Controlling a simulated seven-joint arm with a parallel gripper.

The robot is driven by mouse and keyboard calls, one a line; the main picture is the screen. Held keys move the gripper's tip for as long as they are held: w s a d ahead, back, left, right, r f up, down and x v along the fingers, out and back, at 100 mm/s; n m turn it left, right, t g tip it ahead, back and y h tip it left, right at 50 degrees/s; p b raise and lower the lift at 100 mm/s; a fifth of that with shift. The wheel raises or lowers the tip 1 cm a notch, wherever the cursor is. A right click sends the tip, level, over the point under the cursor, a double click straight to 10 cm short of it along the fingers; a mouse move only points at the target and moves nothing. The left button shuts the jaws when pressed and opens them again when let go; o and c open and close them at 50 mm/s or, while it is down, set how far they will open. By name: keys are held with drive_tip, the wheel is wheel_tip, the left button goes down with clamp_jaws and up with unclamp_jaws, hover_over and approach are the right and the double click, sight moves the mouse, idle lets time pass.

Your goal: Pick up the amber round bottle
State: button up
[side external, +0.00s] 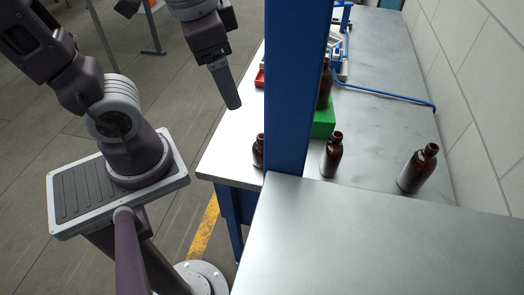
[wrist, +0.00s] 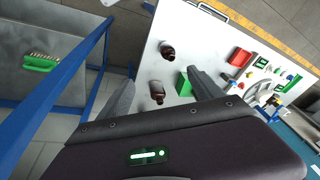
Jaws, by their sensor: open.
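Several amber bottles show in the side external view. One (side external: 258,152) is partly hidden behind the blue post, one (side external: 332,158) stands right of the post, one (side external: 417,169) stands farther right, and one (side external: 325,88) is at the green block (side external: 323,122), partly behind the post. I cannot tell which is the round one meant. The wrist view shows two bottles, an upper one (wrist: 167,51) and a lower one (wrist: 157,93). My gripper (side external: 234,104) is open and empty, above and left of the table; its spread fingers (wrist: 161,76) frame the bottles in the wrist view.
The blue post (side external: 291,90) rises in front of the table. A grey surface (side external: 380,245) fills the foreground. A blue tube (side external: 390,98) lies across the back.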

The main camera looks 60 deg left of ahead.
drive_tip(key=w+f+m+g+y, duration=0.2)
drive_tip(key=w+f+m+g, duration=0.15)
drive_tip(key=w+f, duration=0.2)
drive_tip(key=m+t+y, duration=0.3)
drive_tip(key=m+y, duration=0.7)
drive_tip(key=m, duration=0.4)
approach(258, 147)
drive_tip(key=w+a+f, duration=0.1)
drive_tip(key=f, duration=0.1)
drive_tip(key=w+a+f, duration=0.1)
drive_tip(key=a+f, duration=0.1)
drive_tip(key=w+a+f, duration=0.1)
drive_tip(key=f, duration=0.1)
drive_tip(key=shift+w+a, duration=0.1)
drive_tip(key=shift+a, duration=0.3)
drive_tip(key=shift+a+f, duration=0.15)
drive_tip(key=shift+f, duration=0.1)
drive_tip(key=a, duration=0.3)
drive_tip(key=a+f, duration=0.1)
drive_tip(key=a, duration=0.3)
drive_tip(key=shift+w+f, duration=0.15)
drive_tip(key=shift+f, duration=0.1)
drive_tip(key=c, duration=1.5)
